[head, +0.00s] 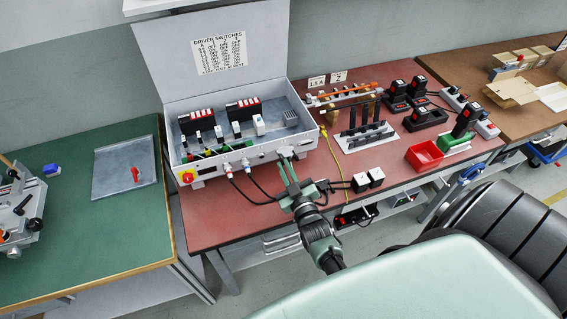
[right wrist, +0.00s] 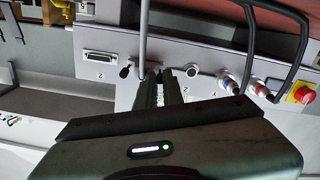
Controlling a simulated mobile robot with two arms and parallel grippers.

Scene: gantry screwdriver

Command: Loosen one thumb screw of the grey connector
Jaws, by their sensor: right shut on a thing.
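The control box (head: 245,150) stands open on the red bench, its connectors along the front face. My right gripper (head: 287,161) reaches up to the right part of that face; its two long fingers are close together. In the right wrist view my right gripper (right wrist: 164,75) has its tips at the panel, beside the grey cable (right wrist: 143,38) of the grey connector. The tips are shut on a thumb screw, mostly hidden between them. A black thumb screw (right wrist: 125,72) shows on the connector's other side. The connector body is largely hidden by the fingers. My left gripper is out of view.
Black cables (head: 263,190) hang from the box front near my right arm. A bare D-shaped socket (right wrist: 100,57) and round plugs (right wrist: 230,84) flank the fingers. A red emergency knob (right wrist: 304,94) sits at the panel's end. A red bin (head: 424,155) stands at right.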

